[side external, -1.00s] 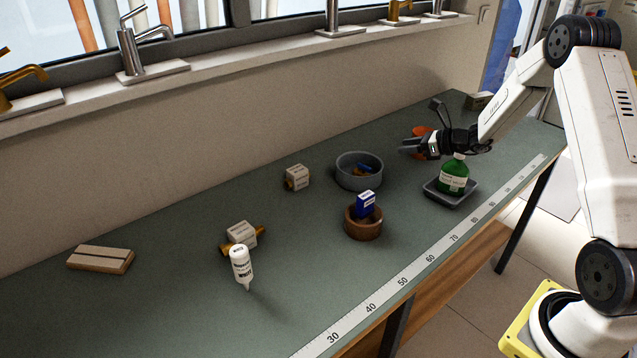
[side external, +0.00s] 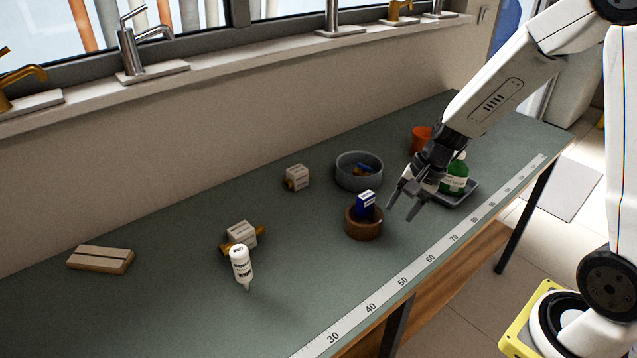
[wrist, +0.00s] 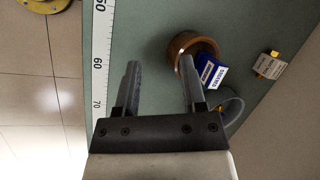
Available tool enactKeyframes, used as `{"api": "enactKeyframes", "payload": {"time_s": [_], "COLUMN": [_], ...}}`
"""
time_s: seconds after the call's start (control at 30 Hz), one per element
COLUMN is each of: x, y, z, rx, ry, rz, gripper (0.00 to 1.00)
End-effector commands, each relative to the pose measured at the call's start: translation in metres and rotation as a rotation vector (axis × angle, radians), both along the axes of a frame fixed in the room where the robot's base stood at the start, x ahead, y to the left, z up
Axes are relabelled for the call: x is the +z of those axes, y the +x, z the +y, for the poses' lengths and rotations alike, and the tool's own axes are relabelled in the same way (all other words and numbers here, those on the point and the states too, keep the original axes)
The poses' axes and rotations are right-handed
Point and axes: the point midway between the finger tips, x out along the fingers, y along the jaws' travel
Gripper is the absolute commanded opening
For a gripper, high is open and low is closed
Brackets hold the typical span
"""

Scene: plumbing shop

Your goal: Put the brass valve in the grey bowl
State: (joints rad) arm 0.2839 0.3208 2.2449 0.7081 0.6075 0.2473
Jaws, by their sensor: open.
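The grey bowl (side external: 345,181) stands upright near the middle of the bench. Inside it lies a small brass-coloured piece with a blue part (side external: 363,168), which looks like the brass valve; the rim partly hides it. In the wrist view the grey bowl (wrist: 236,108) is partly hidden behind the blue box and my right finger. My gripper (side external: 401,207) is open and empty, above the bench, right of the wooden bowl and apart from the grey bowl. Its fingers (wrist: 160,68) point toward the bench in the wrist view.
A wooden bowl (side external: 363,228) holds a blue box (side external: 366,205). A green bottle (side external: 455,176) stands on a grey tray (side external: 462,199), near an orange cup (side external: 420,137). Left are pale boxes with brass ends (side external: 297,176) (side external: 242,234), a white bottle (side external: 241,264) and a wooden block (side external: 101,259).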

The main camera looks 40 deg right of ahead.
Motion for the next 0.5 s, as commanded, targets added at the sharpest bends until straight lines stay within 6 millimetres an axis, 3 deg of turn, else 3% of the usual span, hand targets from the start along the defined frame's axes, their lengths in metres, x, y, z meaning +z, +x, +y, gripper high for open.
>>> {"api": "enactKeyframes", "payload": {"time_s": [0.2, 0.5], "x": [0.007, 0.016], "y": [-0.038, -0.07], "z": [0.019, 0.033], "rx": [0.44, 0.939], "ry": [-0.243, -0.485], "rz": [-0.075, -0.195], "gripper": [0.53, 0.53]}}
